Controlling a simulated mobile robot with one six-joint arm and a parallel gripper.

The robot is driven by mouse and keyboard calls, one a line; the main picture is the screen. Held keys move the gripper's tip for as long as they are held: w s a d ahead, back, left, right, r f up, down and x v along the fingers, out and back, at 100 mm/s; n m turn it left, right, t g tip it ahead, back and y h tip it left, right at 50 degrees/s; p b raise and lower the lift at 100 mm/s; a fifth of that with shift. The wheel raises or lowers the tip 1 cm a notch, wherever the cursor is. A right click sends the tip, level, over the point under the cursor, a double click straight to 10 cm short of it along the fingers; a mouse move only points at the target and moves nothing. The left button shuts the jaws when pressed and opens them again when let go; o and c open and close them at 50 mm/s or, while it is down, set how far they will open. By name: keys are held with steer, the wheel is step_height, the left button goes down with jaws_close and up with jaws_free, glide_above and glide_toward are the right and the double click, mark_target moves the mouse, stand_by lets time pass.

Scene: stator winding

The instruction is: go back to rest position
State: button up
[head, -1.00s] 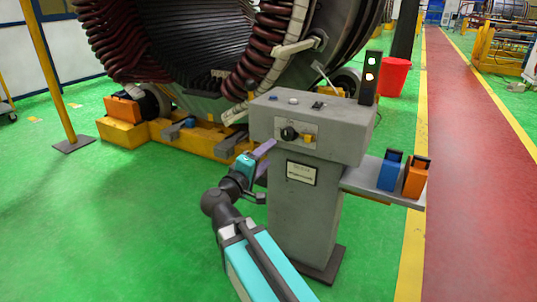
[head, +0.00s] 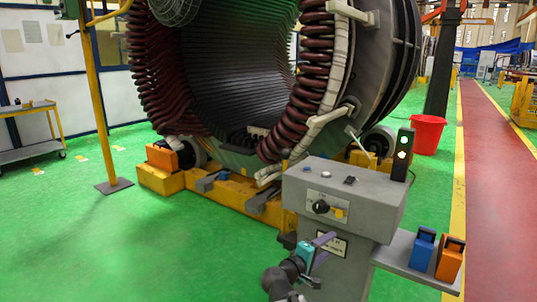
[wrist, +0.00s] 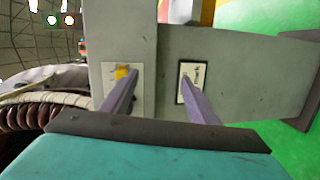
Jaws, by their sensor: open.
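My gripper (head: 318,248) is in front of the grey control pedestal (head: 340,192), at its left front side in the head view. In the wrist view its two purple fingers (wrist: 158,98) stand well apart with nothing between them. Beyond them is the pedestal's grey face (wrist: 220,70), with a yellow switch (wrist: 125,72) beyond the left finger and a label plate (wrist: 191,80) beyond the right. I cannot tell whether the fingers touch the pedestal. In the head view the panel carries a black knob (head: 320,207) and a yellow switch (head: 338,212).
The large stator (head: 230,70) stands behind on a yellow base (head: 230,193). A side shelf (head: 400,255) holds a blue box (head: 421,250) and an orange box (head: 449,259). A signal light (head: 403,155) tops the pedestal. A red bucket (head: 428,134) stands behind.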

steer(key=s+d+f+m+g+y+p, duration=0.2)
steer(key=s+d+f+g+p, duration=0.35)
steer(key=s+f, duration=0.55)
steer(key=s+d+f+m+g+y+p, duration=0.1)
steer(key=s+d+f+g+p, duration=0.5)
steer(key=s+f, duration=0.5)
steer(key=s+a+f+m+g+y+p, duration=0.3)
steer(key=s+f+p, duration=0.35)
steer(key=s, duration=0.75)
steer(key=s+a+f+m+g+y+b, duration=0.1)
steer(key=s+a+f+m+g+y, duration=0.1)
steer(key=s+a+f+y, duration=0.2)
steer(key=shift+s+a+y, duration=0.7)
steer(key=shift+s+a, duration=0.9)
steer(key=shift+a, duration=1.5)
steer(key=shift+f, duration=0.1)
